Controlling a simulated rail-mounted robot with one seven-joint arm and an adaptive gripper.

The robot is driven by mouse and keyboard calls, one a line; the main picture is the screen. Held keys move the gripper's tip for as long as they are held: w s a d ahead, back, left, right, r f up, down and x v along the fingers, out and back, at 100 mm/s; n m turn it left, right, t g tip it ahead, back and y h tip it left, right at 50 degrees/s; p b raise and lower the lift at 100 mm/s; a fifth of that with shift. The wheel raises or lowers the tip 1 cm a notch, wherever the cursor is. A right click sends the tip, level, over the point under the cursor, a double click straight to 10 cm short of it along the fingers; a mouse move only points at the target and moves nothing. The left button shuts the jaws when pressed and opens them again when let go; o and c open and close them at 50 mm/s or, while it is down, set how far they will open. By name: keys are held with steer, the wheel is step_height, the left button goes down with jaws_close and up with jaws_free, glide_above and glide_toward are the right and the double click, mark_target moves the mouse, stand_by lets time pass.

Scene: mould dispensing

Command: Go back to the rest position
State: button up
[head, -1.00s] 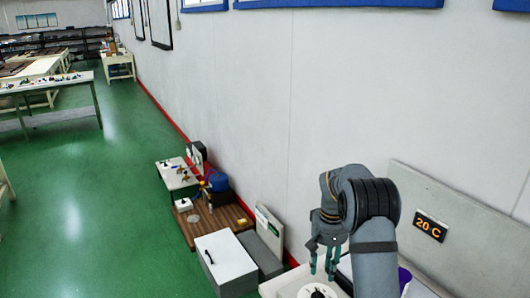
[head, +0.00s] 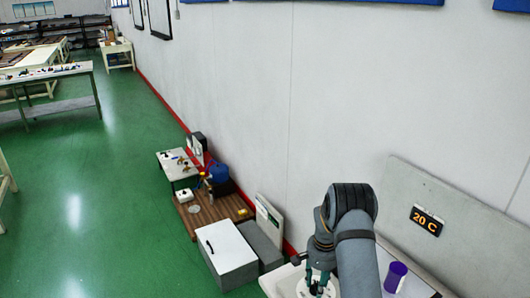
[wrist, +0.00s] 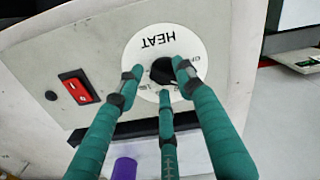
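My gripper (wrist: 159,80) has three teal fingers. In the wrist view they are spread apart around a black knob (wrist: 162,70) on a round white dial (wrist: 185,42) marked HEAT. A gap shows between the left fingertip and the knob; the right fingertip overlaps the knob's edge, and I cannot tell if it touches. In the head view my gripper (head: 318,280) is low over the white machine (head: 278,284), and its fingers hide most of the knob. My arm is bent, reaching down.
A red switch (wrist: 77,88) sits beside the dial. A purple cup (head: 396,275) stands right of my arm. A display panel (head: 427,221) reading 20 C is behind. A white-topped box (head: 226,250) and a wooden platform (head: 195,221) lie left.

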steer(key=m+p, duration=0.6)
steer(key=shift+a+r, duration=0.2)
steer(key=shift+r, duration=0.2)
steer(key=shift+w+r+m+b, duration=0.1)
steer(key=shift+w+m+b, duration=0.1)
steer(key=shift+m+b, duration=0.35)
step_height(320, 180, up, 9)
steer(key=b, duration=0.2)
steer(key=shift+s+b, duration=0.15)
steer(key=shift+b, duration=0.2)
